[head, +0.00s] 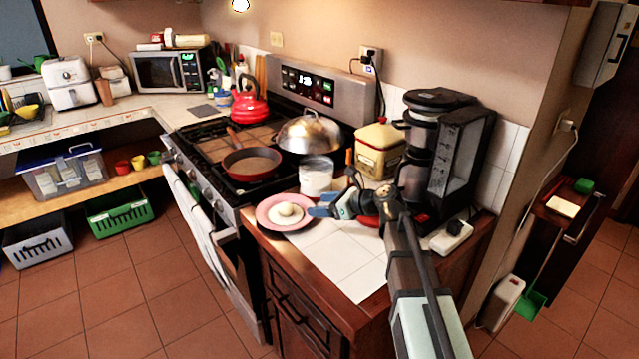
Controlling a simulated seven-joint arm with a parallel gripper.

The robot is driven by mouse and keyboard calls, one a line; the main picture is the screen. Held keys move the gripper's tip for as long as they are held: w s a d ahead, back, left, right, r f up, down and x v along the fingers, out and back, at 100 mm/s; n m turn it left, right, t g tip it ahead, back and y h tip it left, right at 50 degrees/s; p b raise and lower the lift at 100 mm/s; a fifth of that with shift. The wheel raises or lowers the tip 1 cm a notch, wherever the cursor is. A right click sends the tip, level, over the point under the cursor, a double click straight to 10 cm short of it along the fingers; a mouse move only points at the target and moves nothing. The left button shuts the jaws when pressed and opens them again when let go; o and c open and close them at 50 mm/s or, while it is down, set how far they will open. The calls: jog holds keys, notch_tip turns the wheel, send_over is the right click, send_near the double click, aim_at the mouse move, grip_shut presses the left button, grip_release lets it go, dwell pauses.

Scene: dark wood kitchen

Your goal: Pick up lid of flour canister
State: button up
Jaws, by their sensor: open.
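A cream-yellow canister (379,156) stands against the wall, left of the coffee machine, with its lid (381,136) on top; I cannot read its label. A clear container with white contents (316,177) stands to its left; I cannot tell whether that one has a lid. My gripper (322,204) is open, with blue fingertips pointing left, in front of both containers and close to the right edge of the pink plate. I see nothing between the fingers. My arm hides part of the counter and the base of the coffee machine.
The pink plate (268,213) holds a pale round lump (288,212). A black coffee machine (456,150) stands close on the right. The stove at left carries a red pan (251,163), a domed metal lid (309,132) and a red kettle (250,106). The front white tiles (340,262) are clear.

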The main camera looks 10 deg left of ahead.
jog(key=shift+r, duration=0.15)
jog(key=shift+c, duration=0.5)
jog(key=w+d+r+n+h, duration=0.1)
jog(key=w+r+n+h, duration=0.25)
jog(key=w+r, duration=0.75)
jog(key=d+f+n+g+h, duration=0.15)
jog(key=d+n+h, duration=0.4)
jog(key=n, duration=0.85)
jog(key=d+n+g+h, duration=0.3)
jog(key=d+n, duration=0.5)
jog(key=n, duration=0.7)
jog(key=f+n, duration=0.2)
jog(key=f, duration=0.1)
jog(key=s+f+n, duration=0.1)
jog(key=f+n, duration=0.4)
jog(key=f, duration=0.1)
jog(key=shift+s+d+f+n+g, duration=0.1)
jog(key=shift+s+n+g, duration=0.15)
jog(key=shift+s+g, duration=0.1)
jog(key=f, duration=0.4)
jog(key=shift+s+d, duration=0.4)
jog(key=shift+f, duration=0.55)
